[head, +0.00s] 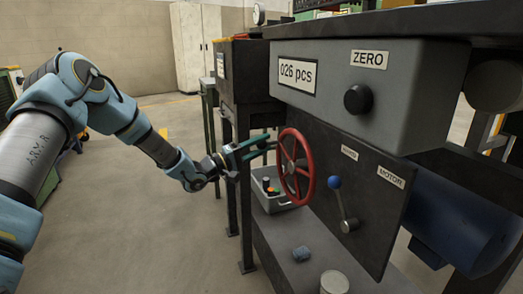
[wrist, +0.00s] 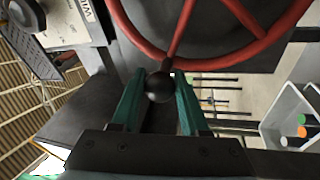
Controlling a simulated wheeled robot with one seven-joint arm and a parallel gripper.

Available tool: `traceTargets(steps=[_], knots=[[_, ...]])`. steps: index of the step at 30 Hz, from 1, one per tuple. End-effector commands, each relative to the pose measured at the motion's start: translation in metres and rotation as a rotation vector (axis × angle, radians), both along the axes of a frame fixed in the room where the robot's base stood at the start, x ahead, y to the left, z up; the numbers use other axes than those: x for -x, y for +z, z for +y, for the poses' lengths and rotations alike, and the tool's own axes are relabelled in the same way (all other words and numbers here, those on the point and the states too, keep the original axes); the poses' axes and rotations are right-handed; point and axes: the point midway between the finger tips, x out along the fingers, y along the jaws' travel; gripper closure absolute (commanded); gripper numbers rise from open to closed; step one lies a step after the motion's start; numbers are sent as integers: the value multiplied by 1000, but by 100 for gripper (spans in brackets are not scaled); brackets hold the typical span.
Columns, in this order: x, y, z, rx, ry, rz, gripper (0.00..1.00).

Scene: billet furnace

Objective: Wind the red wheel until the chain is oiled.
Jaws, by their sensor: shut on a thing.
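The red wheel (head: 296,166) is mounted on the dark front panel of the machine, in the middle of the head view. Its rim and spokes fill the top of the wrist view (wrist: 205,62). A dark round knob (wrist: 160,86) sits at the wheel's rim. My gripper (head: 272,146) reaches the wheel from the left, and its green fingers (wrist: 158,100) are on either side of the knob, shut on it. I cannot make out the chain or any oil in these views.
A grey bin (head: 272,203) with small coloured items stands on the lower shelf behind the wheel. A blue-knobbed lever (head: 341,205) is right of the wheel. A counter label (head: 297,75) reads "026 pcs". A blue motor (head: 460,222) is at right. Open floor lies left.

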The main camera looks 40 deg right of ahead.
Motion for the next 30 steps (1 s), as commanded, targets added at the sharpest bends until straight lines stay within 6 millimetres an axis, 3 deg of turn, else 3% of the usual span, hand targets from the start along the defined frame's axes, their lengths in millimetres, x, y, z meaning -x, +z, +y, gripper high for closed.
traceTargets(steps=[7,23,24,30], knots=[[4,11,1,36,-1,-77,100],[6,12,1,44,-2,-99,100],[6,12,1,44,-2,-98,54],[6,11,2,42,-2,-98,32]])
